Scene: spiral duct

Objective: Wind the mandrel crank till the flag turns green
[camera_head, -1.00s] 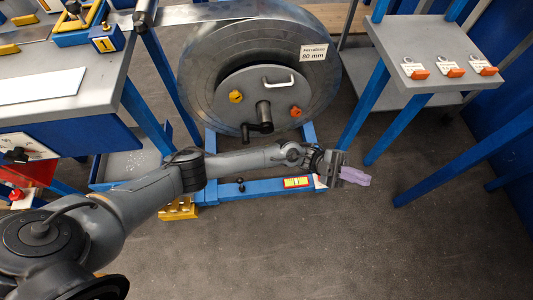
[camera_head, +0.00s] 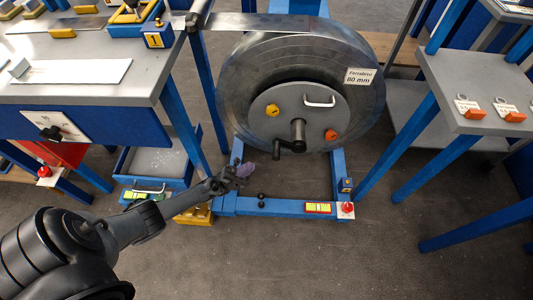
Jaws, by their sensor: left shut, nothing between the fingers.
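The mandrel (camera_head: 320,110) is a large grey wheel wound with metal strip, on a blue floor frame. Its dark crank (camera_head: 285,146) sticks out below the hub, with the handle hanging to the lower left. A yellow-and-red indicator plate (camera_head: 318,208) sits on the frame's front bar. I cannot tell whether it is the flag, and I see no clearly green flag on the mandrel. My right gripper is not in view.
A grey workbench (camera_head: 100,92) stands at the left, with a blue bin (camera_head: 155,170) beneath. A red button (camera_head: 347,207) is on the frame's right corner. A blue-legged stand (camera_head: 470,80) with orange-tagged pieces is at the right. The front floor is clear.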

